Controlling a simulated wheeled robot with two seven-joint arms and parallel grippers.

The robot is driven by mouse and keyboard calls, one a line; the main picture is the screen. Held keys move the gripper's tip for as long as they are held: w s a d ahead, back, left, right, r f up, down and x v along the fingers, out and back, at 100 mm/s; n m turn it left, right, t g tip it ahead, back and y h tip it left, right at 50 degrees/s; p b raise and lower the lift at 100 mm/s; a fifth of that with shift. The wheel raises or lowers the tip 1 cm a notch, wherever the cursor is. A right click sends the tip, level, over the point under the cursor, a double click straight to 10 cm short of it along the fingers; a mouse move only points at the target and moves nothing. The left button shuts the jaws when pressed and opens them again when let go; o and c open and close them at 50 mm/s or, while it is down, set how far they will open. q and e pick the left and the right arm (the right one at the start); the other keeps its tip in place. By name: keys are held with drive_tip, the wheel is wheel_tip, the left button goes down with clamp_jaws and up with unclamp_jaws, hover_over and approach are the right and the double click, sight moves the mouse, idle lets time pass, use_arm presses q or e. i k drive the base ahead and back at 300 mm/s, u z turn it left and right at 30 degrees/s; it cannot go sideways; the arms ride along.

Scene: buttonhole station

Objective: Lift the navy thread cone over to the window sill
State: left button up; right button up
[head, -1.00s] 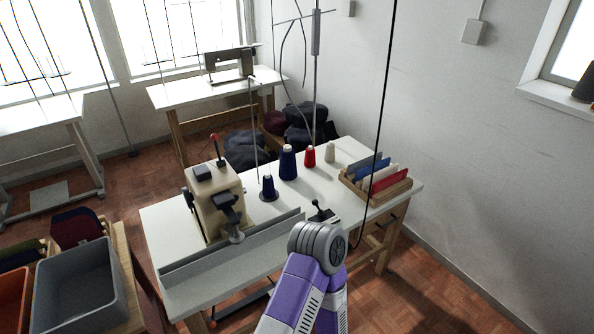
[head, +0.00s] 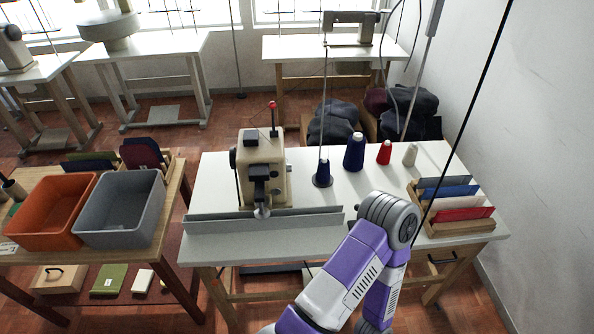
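A tall navy thread cone (head: 354,153) stands upright on the white sewing table (head: 222,172), toward its back edge. A red cone (head: 384,153) and a cream cone (head: 410,155) stand to the right of the tall one. Neither gripper shows; only a purple and grey link of my arm is in view, in front of the table.
A cream buttonhole machine (head: 262,165) stands left of the cones. A wooden rack (head: 418,212) with coloured folders is at the table's right end. A black cable (head: 470,98) hangs over that side. Orange (head: 50,212) and grey bins (head: 118,208) stand on the left table.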

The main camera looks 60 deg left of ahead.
sight(322, 176)
drive_tip(key=u, duration=2.15)
